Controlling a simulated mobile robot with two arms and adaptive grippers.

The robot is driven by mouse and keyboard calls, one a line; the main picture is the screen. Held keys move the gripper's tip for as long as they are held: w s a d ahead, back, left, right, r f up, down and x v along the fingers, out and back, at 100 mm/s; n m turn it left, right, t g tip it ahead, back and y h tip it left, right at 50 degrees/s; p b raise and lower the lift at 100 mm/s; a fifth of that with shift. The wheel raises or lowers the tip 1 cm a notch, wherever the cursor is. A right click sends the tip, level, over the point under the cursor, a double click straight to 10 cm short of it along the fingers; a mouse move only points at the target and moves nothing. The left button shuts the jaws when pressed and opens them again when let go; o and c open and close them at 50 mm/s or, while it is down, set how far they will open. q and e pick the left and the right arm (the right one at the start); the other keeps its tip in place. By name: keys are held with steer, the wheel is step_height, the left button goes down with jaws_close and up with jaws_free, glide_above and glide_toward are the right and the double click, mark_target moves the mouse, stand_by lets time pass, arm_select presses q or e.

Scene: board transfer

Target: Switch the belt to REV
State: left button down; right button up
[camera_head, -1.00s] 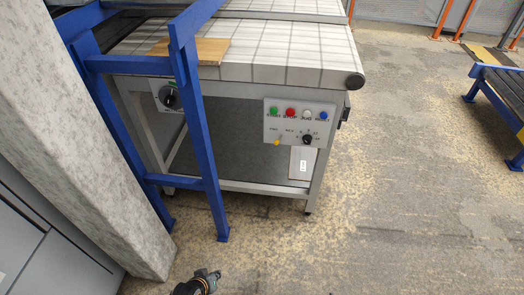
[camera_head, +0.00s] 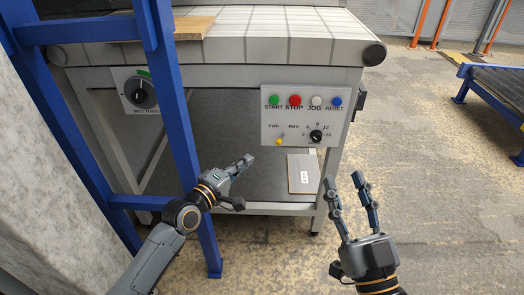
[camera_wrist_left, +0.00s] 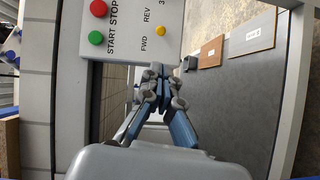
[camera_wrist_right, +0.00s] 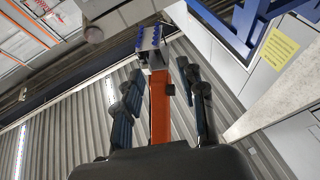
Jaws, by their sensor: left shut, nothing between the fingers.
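The control panel (camera_head: 305,118) on the conveyor's front carries a yellow toggle switch (camera_head: 280,140) below the FWD and REV labels. Its knob sits slightly nearer the FWD side; its exact tilt is hard to tell. The yellow knob (camera_wrist_left: 160,31) also shows in the left wrist view, just beyond the fingertips. My left gripper (camera_head: 246,162) is shut and empty, below and left of the switch, apart from it. Its fingers meet in the left wrist view (camera_wrist_left: 158,75). My right gripper (camera_head: 343,180) is open and empty, right of and below the panel.
Green START, red STOP (camera_head: 295,100), white JOG and blue RESET buttons line the panel's top. A black speed dial (camera_head: 316,136) is right of the switch. A blue frame (camera_head: 180,120) stands left of my left gripper. A board (camera_head: 193,27) lies on the belt.

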arm_select(q)
steer(key=shift+d+r, duration=0.1)
steer(key=shift+r, duration=0.15)
arm_select(e)
steer(key=shift+s+r, duration=0.15)
steer(key=shift+r, duration=0.1)
